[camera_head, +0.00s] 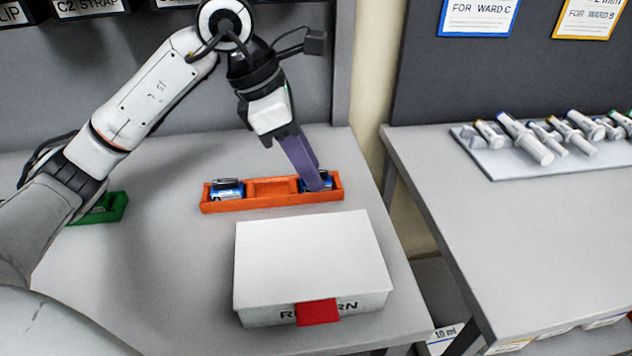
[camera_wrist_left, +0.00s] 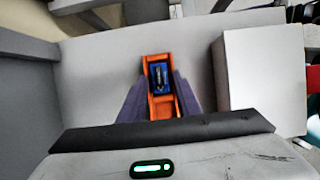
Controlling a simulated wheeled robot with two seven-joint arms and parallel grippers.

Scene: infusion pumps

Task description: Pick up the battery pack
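An orange tray (camera_head: 272,187) stands on the left table, with a blue battery pack (camera_head: 228,190) in its left compartment and another blue battery pack (camera_head: 309,185) in its right compartment. The middle compartment looks empty. My left gripper (camera_head: 319,186) points down at the right pack, and its purple fingers partly hide that pack in the head view. In the left wrist view, the fingers (camera_wrist_left: 160,80) are apart, with a blue battery pack (camera_wrist_left: 158,75) in the orange tray (camera_wrist_left: 158,107) showing between them. I cannot tell whether they touch it. My right gripper is not in view.
A white box (camera_head: 312,255) with a red tab (camera_head: 317,312) stands close in front of the tray. A green tray (camera_head: 105,209) lies at the left, partly behind my arm. A gap separates the right table (camera_head: 500,230), which holds a rack of syringes (camera_head: 545,150).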

